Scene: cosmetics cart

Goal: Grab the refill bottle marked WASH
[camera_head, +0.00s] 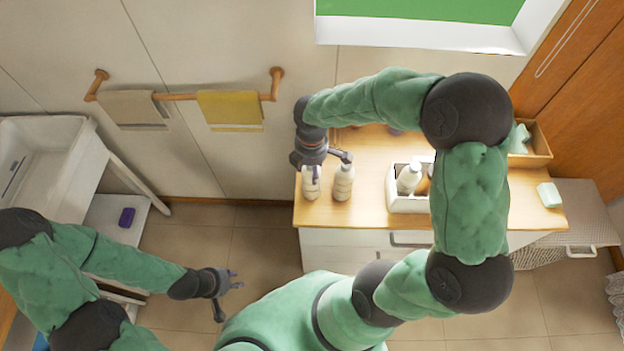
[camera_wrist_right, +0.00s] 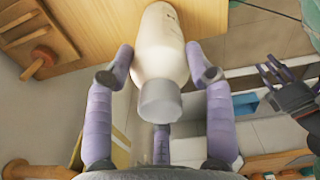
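No WASH marking is legible. My right gripper (camera_head: 325,160) is over the left bottle. In the right wrist view a cream bottle (camera_wrist_right: 158,48) with a grey cap lies between the spread fingers of this gripper (camera_wrist_right: 158,72); a narrow gap seems to show on each side. My left gripper (camera_head: 228,296) is open and empty, low and away from the cart; it also shows in the wrist view (camera_wrist_right: 277,88).
A white tray (camera_head: 409,206) with a white pump bottle (camera_head: 408,178) and a partly hidden amber item stands right of the bottles. A wooden box (camera_head: 541,152) and a pale green block (camera_head: 548,194) are further right. Towels hang on a wall rail (camera_head: 180,97). My right arm hides part of the cart top.

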